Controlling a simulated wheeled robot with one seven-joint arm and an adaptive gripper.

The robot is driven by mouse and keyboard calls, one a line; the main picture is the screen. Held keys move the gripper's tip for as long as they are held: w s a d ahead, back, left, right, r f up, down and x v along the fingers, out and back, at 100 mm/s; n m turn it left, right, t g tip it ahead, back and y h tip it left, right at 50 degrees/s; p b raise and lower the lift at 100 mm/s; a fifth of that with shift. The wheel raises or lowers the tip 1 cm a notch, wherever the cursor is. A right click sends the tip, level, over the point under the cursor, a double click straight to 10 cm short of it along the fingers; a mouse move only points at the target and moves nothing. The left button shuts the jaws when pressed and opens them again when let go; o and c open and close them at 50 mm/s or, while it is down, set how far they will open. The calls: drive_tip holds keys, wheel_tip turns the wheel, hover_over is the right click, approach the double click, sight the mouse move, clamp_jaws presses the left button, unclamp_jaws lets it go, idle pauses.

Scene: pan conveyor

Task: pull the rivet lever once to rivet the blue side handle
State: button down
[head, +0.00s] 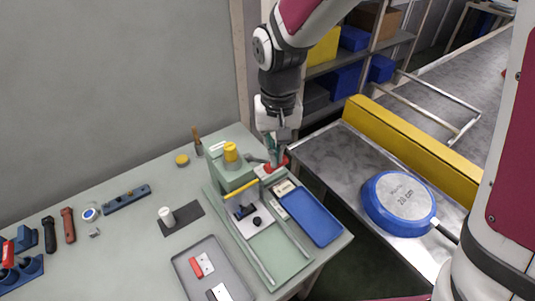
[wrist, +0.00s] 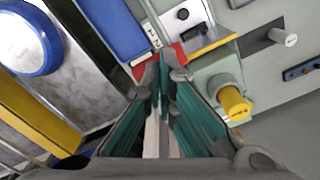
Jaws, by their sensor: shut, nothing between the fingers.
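A pale green press (head: 233,170) with a yellow cap (head: 231,152) stands on the bench. My gripper (head: 274,160) is shut and empty, pointing down beside the press at a red part (head: 265,172). In the wrist view the fingertips (wrist: 162,62) overlap the red part (wrist: 174,53); I cannot tell whether they touch it. Which part is the rivet lever is unclear, as my gripper hides some of this area. A small dark blue piece (head: 243,211), possibly the side handle, sits on a white plate in the fixture in front of the press.
A yellow bar (head: 241,189) crosses the fixture. A blue tray (head: 312,217) lies at its right. A blue pan (head: 384,218) rests on the metal conveyor surface, with a yellow rail (head: 415,150) behind. A grey tray (head: 190,258) and tools occupy the bench's left.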

drive_tip(key=shift+s+d+f, duration=0.1)
drive_tip(key=shift+s+f, duration=0.05)
drive_tip(key=shift+f, duration=0.7)
drive_tip(key=shift+s+d+f, duration=0.1)
drive_tip(key=shift+f, duration=0.8)
drive_tip(key=shift+s+d+f+b, duration=0.2)
drive_tip(key=shift+s+f, duration=0.1)
drive_tip(key=shift+f, duration=0.5)
drive_tip(key=shift+s+d+f+b, duration=0.25)
drive_tip(key=shift+s+f, duration=0.1)
drive_tip(key=shift+f, duration=0.5)
drive_tip(key=shift+s+d+f+b, duration=0.2)
drive_tip(key=shift+s+f, duration=0.1)
drive_tip(key=shift+f, duration=0.5)
wheel_tip(320, 180, up, 17)
drive_tip(key=s+p, duration=0.1)
drive_tip(key=p, duration=0.7)
drive_tip(key=shift+d+r, duration=0.2)
drive_tip(key=shift+d, duration=0.15)
